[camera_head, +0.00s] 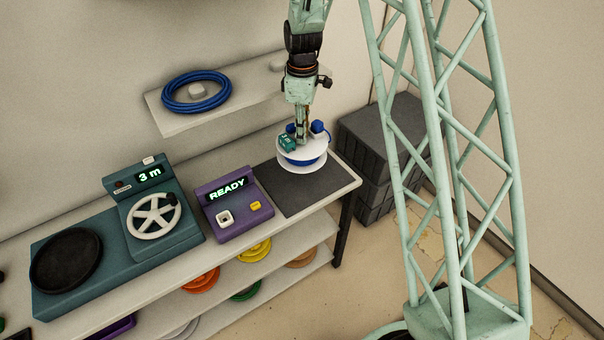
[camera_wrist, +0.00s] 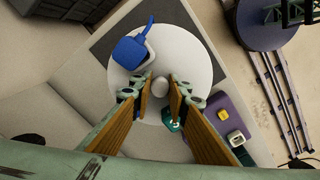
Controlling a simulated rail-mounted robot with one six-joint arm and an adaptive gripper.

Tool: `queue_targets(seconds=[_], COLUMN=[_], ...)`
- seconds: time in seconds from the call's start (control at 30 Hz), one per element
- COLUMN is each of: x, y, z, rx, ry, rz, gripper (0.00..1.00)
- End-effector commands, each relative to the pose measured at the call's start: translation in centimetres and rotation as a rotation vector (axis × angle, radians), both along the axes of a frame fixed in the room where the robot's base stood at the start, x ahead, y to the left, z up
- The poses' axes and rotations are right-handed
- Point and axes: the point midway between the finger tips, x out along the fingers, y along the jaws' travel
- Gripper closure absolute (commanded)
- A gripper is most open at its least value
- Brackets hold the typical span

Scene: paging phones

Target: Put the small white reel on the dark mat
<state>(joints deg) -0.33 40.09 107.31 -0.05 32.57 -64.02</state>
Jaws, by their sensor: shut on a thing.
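The small white reel (camera_head: 312,150) with blue cord wound between its flanges is at the back part of the dark mat (camera_head: 291,193) in the head view. I cannot tell if it rests on the mat or is just above it. My gripper (camera_head: 301,141) points down at the reel's middle and is shut on its central knob. In the wrist view, the reel's round white top (camera_wrist: 195,65) lies between and beyond my gripper's fingers (camera_wrist: 160,90), with the dark mat (camera_wrist: 122,28) partly hidden beneath. A blue plug (camera_wrist: 130,50) and a teal tag (camera_wrist: 170,123) sit on the reel.
A purple box (camera_head: 232,205) reading READY stands left of the mat. Further left is a teal machine (camera_head: 150,195) reading 3 m. A wall shelf (camera_head: 225,118) holds a blue coil (camera_head: 196,92). Dark crates (camera_head: 375,150) stand right of the bench. Coloured reels lie on the lower shelf.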

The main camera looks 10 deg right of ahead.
Motion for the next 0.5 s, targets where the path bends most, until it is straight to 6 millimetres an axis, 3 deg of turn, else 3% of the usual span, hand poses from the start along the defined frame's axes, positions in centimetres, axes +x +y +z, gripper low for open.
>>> queue_targets(seconds=[0.5], x=[0.01], y=[0.00], z=[-0.94], rx=[0.000], ry=[0.000], rz=[-0.001], gripper=[1.00])
